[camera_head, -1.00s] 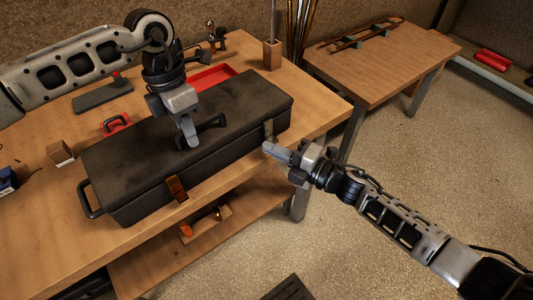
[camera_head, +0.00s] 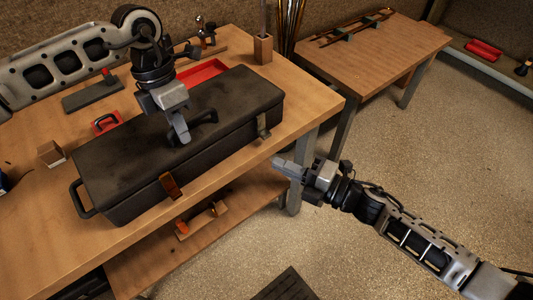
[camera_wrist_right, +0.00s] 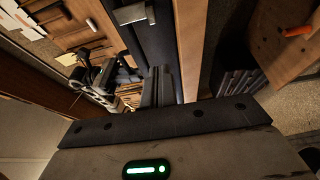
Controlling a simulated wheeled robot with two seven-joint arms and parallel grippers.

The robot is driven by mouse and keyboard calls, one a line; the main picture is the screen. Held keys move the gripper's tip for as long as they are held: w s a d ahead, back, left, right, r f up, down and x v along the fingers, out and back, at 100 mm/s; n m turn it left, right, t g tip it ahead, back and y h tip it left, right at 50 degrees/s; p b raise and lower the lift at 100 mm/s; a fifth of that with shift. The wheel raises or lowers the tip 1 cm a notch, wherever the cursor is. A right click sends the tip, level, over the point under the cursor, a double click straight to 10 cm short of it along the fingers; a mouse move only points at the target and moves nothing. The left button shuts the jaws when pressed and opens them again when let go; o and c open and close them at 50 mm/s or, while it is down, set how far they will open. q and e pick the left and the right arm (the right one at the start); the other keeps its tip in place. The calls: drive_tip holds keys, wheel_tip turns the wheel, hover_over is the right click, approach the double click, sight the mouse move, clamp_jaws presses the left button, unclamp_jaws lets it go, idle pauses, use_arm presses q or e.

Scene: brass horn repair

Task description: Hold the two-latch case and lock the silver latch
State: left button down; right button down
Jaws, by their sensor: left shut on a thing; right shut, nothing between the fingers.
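The long black two-latch case (camera_head: 130,150) lies closed on the workbench. My left gripper (camera_head: 183,138) is shut on the case's top handle (camera_head: 205,122). The silver latch (camera_head: 263,127) is on the front face near the right end; it also shows at the top of the right wrist view (camera_wrist_right: 133,13). Whether it is fully fastened is too small to tell. The copper-coloured latch (camera_head: 171,187) is on the front face, nearer the left end. My right gripper (camera_head: 276,161) is shut and empty, in front of and below the silver latch, apart from it.
The workbench (camera_head: 240,165) has a red tray (camera_head: 205,72) behind the case and a wooden block (camera_head: 50,154) to its left. A lower shelf (camera_head: 150,258) is under the bench edge. A second table (camera_head: 385,55) stands back right.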

drive_tip(key=shift+v, duration=1.2)
use_arm(q)
drive_tip(key=c, duration=1.4)
unclamp_jaws()
